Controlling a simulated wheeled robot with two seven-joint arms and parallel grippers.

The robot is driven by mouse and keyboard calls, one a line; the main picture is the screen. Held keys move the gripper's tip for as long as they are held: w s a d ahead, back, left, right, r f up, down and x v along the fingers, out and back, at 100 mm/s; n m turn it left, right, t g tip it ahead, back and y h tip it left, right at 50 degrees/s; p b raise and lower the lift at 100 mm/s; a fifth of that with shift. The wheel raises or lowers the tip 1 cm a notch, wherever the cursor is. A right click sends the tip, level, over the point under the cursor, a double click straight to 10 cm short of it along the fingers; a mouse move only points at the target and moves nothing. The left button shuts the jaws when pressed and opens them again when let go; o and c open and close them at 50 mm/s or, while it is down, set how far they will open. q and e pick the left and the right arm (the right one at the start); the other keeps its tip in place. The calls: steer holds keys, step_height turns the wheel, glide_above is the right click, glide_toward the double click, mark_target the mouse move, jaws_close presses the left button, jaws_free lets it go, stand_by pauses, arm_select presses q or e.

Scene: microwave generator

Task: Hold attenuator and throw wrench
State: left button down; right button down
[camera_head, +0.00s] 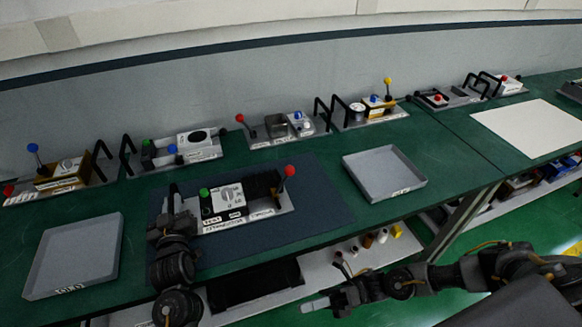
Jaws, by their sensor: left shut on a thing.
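A labelled unit (229,198) sits on the dark mat, with a green knob, a white dial face, a black finned block and a red-ball lever (288,178) at its right end. I take it for the attenuator; its label is too small to read surely. My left gripper (174,205) is at the unit's left end, shut on what seems to be its black handle, which the gripper mostly hides. My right gripper (314,304) is low in front of the bench, apart from the unit and its lever. Its fingers are too small to read. No separate wrench is clearly seen.
A grey tray (122,228) lies left of the mat (325,215) and another grey tray (427,188) lies right. Several similar units with levers (240,119) line the back. A white board (570,128) lies far right. A lower shelf (345,242) holds small items.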

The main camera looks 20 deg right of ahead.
steer(key=w+d+r+m+t+h, duration=0.1)
steer(key=w+d+r+m+h, duration=0.15)
steer(key=w+r+m, duration=0.55)
steer(key=w+d+r+m+t+h, duration=0.1)
steer(key=w+d+r+m, duration=0.25)
steer(key=w+r, duration=0.45)
steer(key=w+d+r+m+t+h, duration=0.45)
steer(key=w+d+m+h, duration=0.25)
steer(key=w+d+m, duration=0.55)
steer(key=w+a+f+m, duration=0.1)
steer(key=a+f, duration=0.5)
steer(key=a, duration=0.2)
steer(key=shift+w+a+f+m, duration=0.2)
steer(key=shift+w+f+m, duration=0.1)
steer(key=shift+f, duration=0.05)
steer(key=shift+a, duration=0.25)
stand_by(0.5)
steer(key=shift+a, duration=0.8)
